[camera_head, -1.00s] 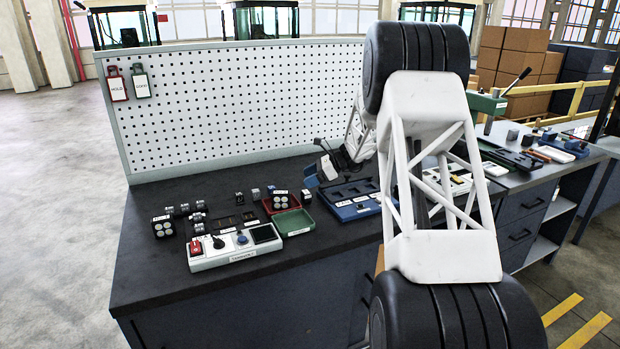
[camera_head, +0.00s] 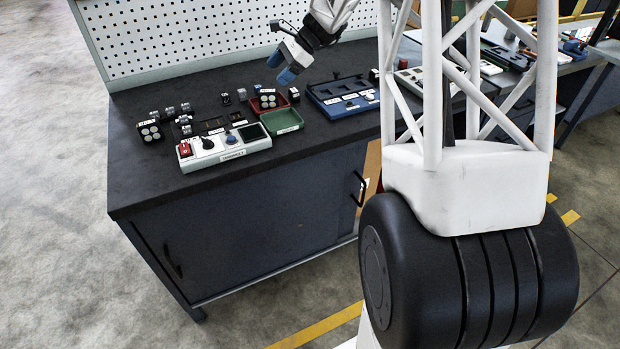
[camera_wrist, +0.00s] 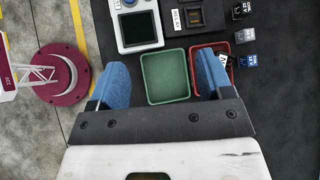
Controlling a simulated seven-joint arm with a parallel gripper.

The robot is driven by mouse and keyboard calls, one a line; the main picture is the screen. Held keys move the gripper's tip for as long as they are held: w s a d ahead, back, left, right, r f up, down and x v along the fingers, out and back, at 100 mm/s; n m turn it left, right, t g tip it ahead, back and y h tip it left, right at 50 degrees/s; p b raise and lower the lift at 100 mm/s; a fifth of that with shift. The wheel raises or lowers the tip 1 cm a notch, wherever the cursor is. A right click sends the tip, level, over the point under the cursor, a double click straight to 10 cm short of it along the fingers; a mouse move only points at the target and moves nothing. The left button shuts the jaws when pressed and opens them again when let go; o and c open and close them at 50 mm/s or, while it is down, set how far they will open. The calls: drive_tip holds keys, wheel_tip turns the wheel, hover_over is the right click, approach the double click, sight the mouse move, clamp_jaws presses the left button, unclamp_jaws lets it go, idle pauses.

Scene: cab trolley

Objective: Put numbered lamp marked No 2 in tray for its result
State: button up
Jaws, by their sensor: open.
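A dark lamp block with pale round lenses and a white label (camera_head: 149,130) stands at the left of the bench. A similar block (camera_head: 267,101) sits in the red tray (camera_head: 284,107); the wrist view shows it partly behind my right finger. The label numbers are too small to read. The empty green tray (camera_head: 284,121) lies in front of the red tray and also shows in the wrist view (camera_wrist: 165,100). My gripper (camera_head: 282,68) is open and empty above the trays. Its blue fingers (camera_wrist: 164,75) appear on either side of the green tray in the wrist view.
A pale test box (camera_head: 225,149) with a red switch, black knob and dark panel stands left of the green tray. Several small dark blocks (camera_head: 185,120) stand behind it. A blue tray (camera_head: 343,97) lies to the right. A pegboard (camera_head: 200,45) backs the bench; its front left is clear.

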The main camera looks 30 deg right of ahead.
drive_tip(key=s+a+r+n+h, duration=0.2)
drive_tip(key=s+a+n, duration=0.15)
drive_tip(key=s, duration=0.45)
drive_tip(key=s+a+r+n+g+h, duration=0.1)
drive_tip(key=s+a+r+n, duration=0.2)
drive_tip(key=s, duration=0.6)
drive_tip(key=s+a+r+n+h, duration=0.2)
drive_tip(key=s+a, duration=0.3)
drive_tip(key=s, duration=0.3)
drive_tip(key=s+a+f+n+h, duration=0.1)
drive_tip(key=s+n, duration=0.3)
drive_tip(key=s, duration=0.7)
drive_tip(key=s+a+f+n+t+h, duration=0.1)
drive_tip(key=s+f+n+h, duration=0.1)
drive_tip(key=s, duration=0.9)
drive_tip(key=shift+s+n+h, duration=0.15)
drive_tip(key=shift+n+h, duration=0.45)
drive_tip(key=shift+n, duration=0.75)
